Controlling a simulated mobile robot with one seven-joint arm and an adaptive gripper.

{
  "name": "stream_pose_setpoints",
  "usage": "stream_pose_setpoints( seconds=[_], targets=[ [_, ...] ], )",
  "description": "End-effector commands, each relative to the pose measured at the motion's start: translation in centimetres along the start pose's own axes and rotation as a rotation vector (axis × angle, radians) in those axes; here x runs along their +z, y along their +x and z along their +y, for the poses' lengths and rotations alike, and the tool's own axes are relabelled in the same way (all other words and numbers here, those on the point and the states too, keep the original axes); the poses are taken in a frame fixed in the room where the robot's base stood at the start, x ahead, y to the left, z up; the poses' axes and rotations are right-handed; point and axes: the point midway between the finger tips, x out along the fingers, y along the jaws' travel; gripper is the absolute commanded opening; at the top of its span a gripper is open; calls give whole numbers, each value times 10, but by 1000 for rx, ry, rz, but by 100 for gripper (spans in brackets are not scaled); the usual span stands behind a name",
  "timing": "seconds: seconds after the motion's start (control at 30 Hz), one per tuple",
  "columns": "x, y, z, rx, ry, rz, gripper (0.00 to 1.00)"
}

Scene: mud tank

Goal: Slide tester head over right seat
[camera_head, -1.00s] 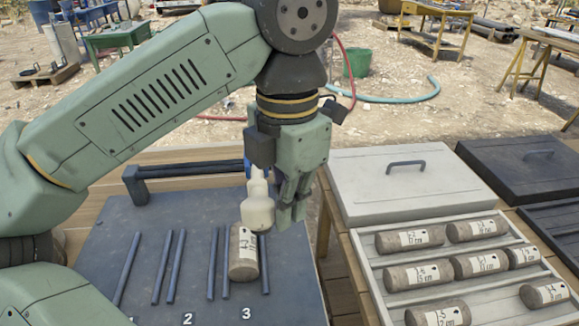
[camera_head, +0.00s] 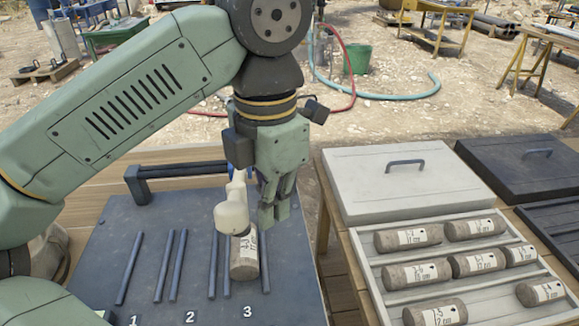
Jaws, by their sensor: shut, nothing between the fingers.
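The dark board (camera_head: 130,215) has numbered seats marked by pairs of bars. A brown core with a white label (camera_head: 244,257) lies in the right seat, by the number 3, between two bars. The cream tester head (camera_head: 232,215) is at the far end of this core and overlaps its far left part in the picture. I cannot tell whether they touch. My gripper (camera_head: 274,214) is shut and empty just right of the tester head, its fingers pointing down. I cannot tell whether the fingers touch the head.
A dark bar handle (camera_head: 180,170) runs along the board's far edge. To the right stands a pale tray (camera_head: 480,294) with several labelled cores, and a pale lid (camera_head: 365,190) behind it. A gap separates board and tray.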

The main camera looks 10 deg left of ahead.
Motion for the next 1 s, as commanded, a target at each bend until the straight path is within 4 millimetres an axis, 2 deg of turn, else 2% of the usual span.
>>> stream_pose_setpoints(
  seconds=[0.2,0.4,1.0],
  targets=[
    [13,-12,-8,1,2,0,0],
    [18,-18,-10,0,-1,-1,0],
    [17,-75,-10,2,-3,1,0]
  ],
)
